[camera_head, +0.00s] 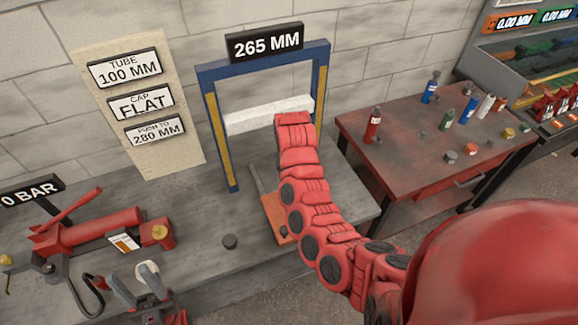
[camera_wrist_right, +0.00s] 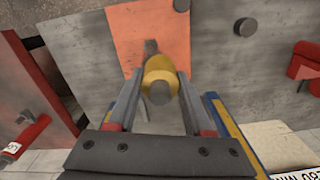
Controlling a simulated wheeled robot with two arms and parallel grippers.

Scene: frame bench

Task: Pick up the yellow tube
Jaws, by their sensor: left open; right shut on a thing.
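In the right wrist view, a yellow tube-like piece (camera_wrist_right: 161,68) with a grey round end sits between the fingertips of my right gripper (camera_wrist_right: 160,88). The right gripper is shut on it, above the bench near an orange plate (camera_wrist_right: 128,32). In the head view my right arm hides this gripper and the piece. My left gripper (camera_head: 136,284) is open and empty at the lower left, over the bench front beside a red hand pump.
A blue and yellow frame (camera_head: 219,130) with a white crossbar (camera_head: 262,116) stands on the grey bench. The red pump (camera_head: 95,230) lies left. A red table (camera_head: 410,150) at right carries several small bottles.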

